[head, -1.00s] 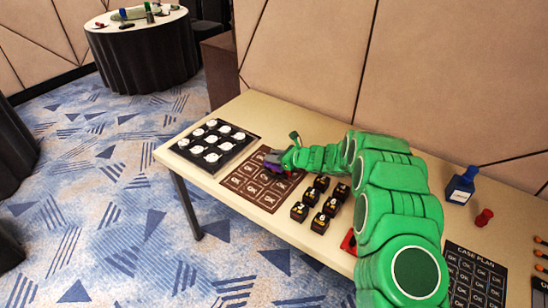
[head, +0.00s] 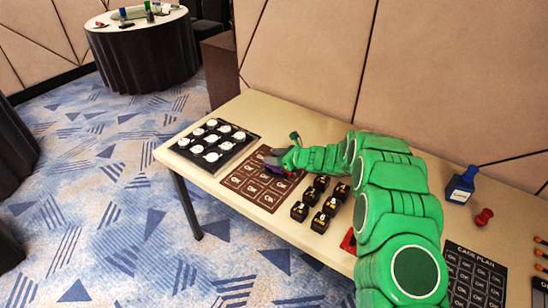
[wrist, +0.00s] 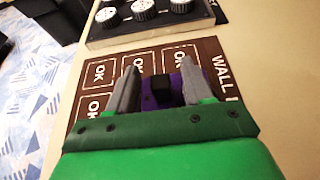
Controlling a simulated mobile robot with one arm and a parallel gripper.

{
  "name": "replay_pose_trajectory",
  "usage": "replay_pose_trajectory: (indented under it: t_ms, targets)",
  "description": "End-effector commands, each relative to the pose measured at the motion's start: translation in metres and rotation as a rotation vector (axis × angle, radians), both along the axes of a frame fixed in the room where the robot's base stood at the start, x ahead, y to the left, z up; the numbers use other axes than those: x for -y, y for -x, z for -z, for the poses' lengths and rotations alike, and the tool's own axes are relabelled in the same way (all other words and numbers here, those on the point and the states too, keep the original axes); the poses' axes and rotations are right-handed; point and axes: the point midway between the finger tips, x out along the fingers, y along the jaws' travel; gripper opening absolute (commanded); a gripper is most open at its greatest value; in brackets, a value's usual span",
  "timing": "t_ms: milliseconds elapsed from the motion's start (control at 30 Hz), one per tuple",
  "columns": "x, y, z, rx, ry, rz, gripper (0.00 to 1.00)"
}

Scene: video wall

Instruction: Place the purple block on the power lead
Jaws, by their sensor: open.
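The purple block (wrist: 187,80) lies on the brown "WALL" card printed with OK cells (wrist: 96,75). In the wrist view it sits between my gripper's two grey fingers (wrist: 155,84), with a small black part showing on it. My gripper (head: 272,160) is open around the block, low over the card's far edge; the head view shows only a sliver of purple beneath it. I cannot tell whether either finger touches the block. I cannot pick out the power lead in either view.
A black tray of white round pieces (head: 184,147) stands left of the card. Several black cubes (head: 299,211) stand to its right. A blue bottle (head: 461,187), a red piece (head: 484,217) and the dark "CASE PLAN" card (head: 463,263) lie further right. A round table (head: 140,55) stands across the room.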

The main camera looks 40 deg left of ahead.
Motion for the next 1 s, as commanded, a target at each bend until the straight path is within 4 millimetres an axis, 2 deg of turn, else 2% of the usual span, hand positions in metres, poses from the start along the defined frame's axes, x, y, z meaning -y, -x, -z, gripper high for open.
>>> replay_pose_trajectory:
  t_ms: [167, 700, 1000]
  targets:
    - [0.018, -0.002, -0.009, 0.001, -0.002, 0.004, 0.51]
    - [0.094, -0.001, -0.038, -0.002, 0.0, 0.003, 0.51]
    - [0.11, -0.001, -0.045, -0.001, -0.001, 0.001, 0.51]
